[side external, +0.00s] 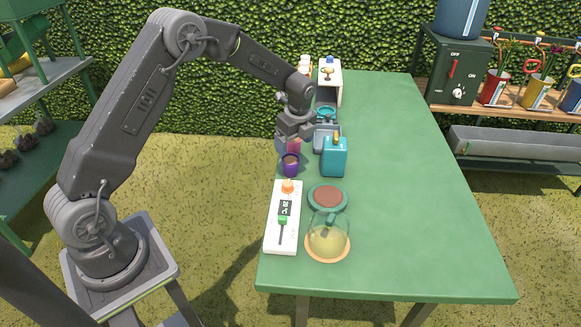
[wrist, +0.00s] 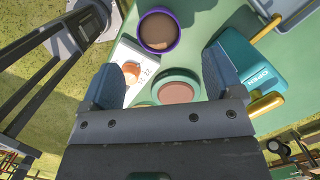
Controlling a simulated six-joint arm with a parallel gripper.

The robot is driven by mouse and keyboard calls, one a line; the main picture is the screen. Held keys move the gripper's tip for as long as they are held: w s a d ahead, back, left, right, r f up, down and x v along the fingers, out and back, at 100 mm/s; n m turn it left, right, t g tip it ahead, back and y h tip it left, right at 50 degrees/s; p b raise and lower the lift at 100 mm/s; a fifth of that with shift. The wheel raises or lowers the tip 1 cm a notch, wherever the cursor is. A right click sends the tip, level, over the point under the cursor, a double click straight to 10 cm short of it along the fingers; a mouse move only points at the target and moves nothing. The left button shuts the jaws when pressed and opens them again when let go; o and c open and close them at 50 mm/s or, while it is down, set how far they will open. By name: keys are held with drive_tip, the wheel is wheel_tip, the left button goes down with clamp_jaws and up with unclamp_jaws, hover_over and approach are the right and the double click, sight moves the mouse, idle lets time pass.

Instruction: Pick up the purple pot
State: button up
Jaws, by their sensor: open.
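The purple pot (side external: 290,166) stands on the green table (side external: 400,200) near its left edge, with brown contents. In the wrist view the purple pot (wrist: 158,31) shows from above as a purple rim around brown soil, ahead of and between the fingers. My gripper (side external: 296,132) is above and a little behind the pot in the side view, pointing down. Its two fingers also show in the wrist view (wrist: 165,80), spread apart with nothing between them. The gripper appears apart from the pot.
A teal canister (side external: 334,157) stands close to the right of the pot. A white panel (side external: 283,235) with an orange knob, a teal-rimmed dish (side external: 328,190) and a glass jug (side external: 328,240) are in front. The right side of the table is clear.

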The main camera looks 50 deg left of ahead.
sight(290, 162)
drive_tip(key=f, duration=0.3)
drive_tip(key=a+f, duration=0.1)
drive_tip(key=f, duration=0.5)
drive_tip(key=shift+a+f, duration=0.35)
drive_tip(key=shift+c, duration=0.4)
drive_tip(key=c, duration=1)
drive_tip(key=shift+o, duration=0.2)
drive_tip(key=shift+r, duration=0.15)
